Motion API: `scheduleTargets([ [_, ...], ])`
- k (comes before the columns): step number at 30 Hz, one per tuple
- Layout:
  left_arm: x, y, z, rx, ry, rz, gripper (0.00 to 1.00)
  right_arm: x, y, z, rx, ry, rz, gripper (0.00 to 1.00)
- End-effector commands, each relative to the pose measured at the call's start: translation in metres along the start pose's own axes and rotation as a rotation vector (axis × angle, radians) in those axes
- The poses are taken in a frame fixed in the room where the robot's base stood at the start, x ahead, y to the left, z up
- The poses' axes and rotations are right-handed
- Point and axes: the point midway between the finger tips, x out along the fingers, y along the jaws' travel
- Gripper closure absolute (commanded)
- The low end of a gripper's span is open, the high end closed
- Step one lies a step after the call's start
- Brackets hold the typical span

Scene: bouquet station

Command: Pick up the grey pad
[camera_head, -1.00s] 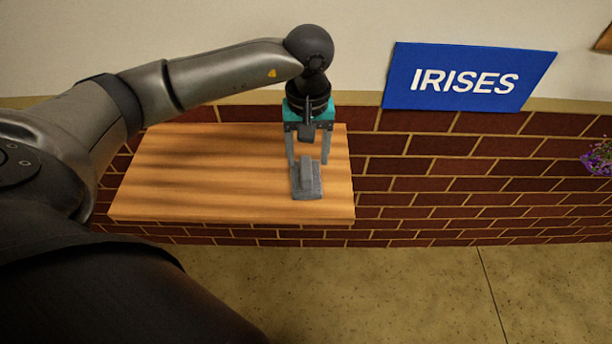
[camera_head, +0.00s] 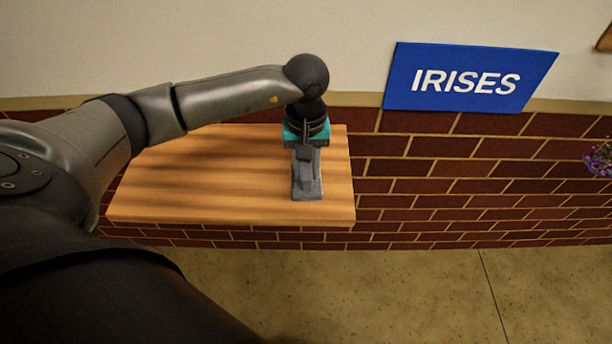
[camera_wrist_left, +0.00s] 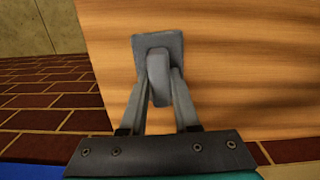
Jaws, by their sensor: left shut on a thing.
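The grey pad (camera_head: 308,189) is a flat grey block with a raised grip on top. It sits on the wooden shelf (camera_head: 200,180) near the right end and front edge. My left gripper (camera_head: 307,172) is above it, fingers pointing down, shut on the pad's raised grip. In the left wrist view the pad (camera_wrist_left: 170,42) lies against the wood, and the two fingers of my left gripper (camera_wrist_left: 158,85) close on both sides of the grip. I cannot tell any gap between pad and shelf. My right gripper is not in view.
A blue sign reading IRISES (camera_head: 470,77) is on the wall to the right. A brick wall (camera_head: 450,170) runs behind and beside the shelf. Purple flowers (camera_head: 599,160) show at the right edge. The shelf left of the pad is bare.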

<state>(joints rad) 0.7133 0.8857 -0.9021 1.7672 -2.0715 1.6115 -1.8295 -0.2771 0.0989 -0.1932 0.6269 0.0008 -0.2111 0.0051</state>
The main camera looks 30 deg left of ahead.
Motion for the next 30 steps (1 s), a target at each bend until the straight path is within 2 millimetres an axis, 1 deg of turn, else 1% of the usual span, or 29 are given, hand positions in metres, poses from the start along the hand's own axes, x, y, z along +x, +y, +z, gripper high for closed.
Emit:
scheduleTargets([
  [1,0.000,0.000,0.000,0.000,0.000,0.000,0.84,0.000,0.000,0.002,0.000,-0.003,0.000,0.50],
  [5,0.000,0.000,0.000,0.000,0.001,0.000,0.99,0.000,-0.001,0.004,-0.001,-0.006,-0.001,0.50],
  [6,0.000,0.000,0.000,0.000,0.000,0.000,1.00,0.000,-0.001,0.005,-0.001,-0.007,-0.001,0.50],
  [21,-0.003,0.000,-0.001,0.000,0.001,0.001,1.00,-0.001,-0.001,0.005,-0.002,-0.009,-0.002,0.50],
  [26,-0.016,0.001,-0.001,0.000,0.002,0.003,1.00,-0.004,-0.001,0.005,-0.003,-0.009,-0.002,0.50],
  [29,-0.032,0.000,-0.001,0.000,0.004,0.002,1.00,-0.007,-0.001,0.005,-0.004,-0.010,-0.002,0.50],
  [30,-0.041,0.001,-0.002,0.000,0.005,0.004,1.00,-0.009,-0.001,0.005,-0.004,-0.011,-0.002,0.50],
])
